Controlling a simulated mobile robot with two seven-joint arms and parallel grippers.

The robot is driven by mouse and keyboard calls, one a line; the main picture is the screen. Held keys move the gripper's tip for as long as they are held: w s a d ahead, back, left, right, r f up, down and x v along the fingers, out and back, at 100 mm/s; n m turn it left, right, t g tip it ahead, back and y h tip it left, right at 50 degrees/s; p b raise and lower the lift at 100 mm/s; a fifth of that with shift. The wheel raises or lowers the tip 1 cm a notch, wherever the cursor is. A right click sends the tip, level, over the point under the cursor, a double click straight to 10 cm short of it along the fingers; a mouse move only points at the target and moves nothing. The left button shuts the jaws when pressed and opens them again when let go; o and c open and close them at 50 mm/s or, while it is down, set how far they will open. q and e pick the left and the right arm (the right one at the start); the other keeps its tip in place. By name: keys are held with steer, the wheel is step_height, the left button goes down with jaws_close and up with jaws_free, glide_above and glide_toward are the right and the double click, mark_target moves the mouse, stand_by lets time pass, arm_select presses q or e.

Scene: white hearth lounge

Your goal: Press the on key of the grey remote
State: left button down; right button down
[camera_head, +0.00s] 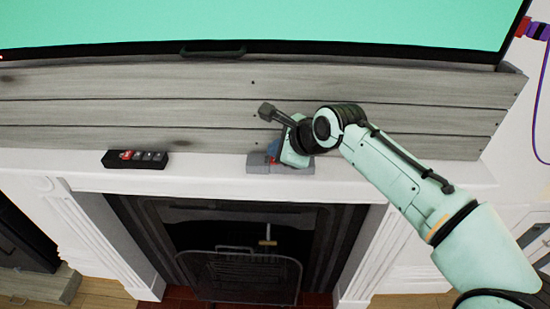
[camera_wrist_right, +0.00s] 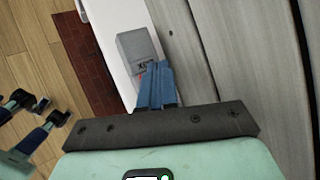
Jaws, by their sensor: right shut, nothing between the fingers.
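The grey remote (camera_head: 258,164) lies on the white mantel shelf, in front of the grey wooden boards. In the right wrist view the grey remote (camera_wrist_right: 132,44) shows its plain far end and a patch of small dark and red keys. My right gripper (camera_head: 273,157) is shut and empty, pointing down over the remote. In the right wrist view its blue fingers (camera_wrist_right: 155,72) are together right beside the red key and cover part of the remote. I cannot tell whether the tips touch a key.
The wooden boards (camera_head: 180,100) rise close behind, below a large green screen (camera_head: 270,22). A fireplace with a mesh screen (camera_head: 240,275) is below.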

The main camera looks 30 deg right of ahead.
arm_select(q)
steer(key=shift+s+f, duration=0.1)
steer(key=shift+f, duration=0.1)
arm_select(e)
steer(key=shift+f, duration=0.4)
stand_by(0.6)
arm_select(q)
steer(key=shift+w+r+p, duration=0.4)
steer(key=shift+r+p, duration=0.15)
steer(key=shift+r, duration=0.25)
arm_select(e)
steer(key=shift+r, duration=0.8)
arm_select(q)
steer(key=shift+r, duration=0.1)
arm_select(e)
steer(key=shift+r, duration=0.1)
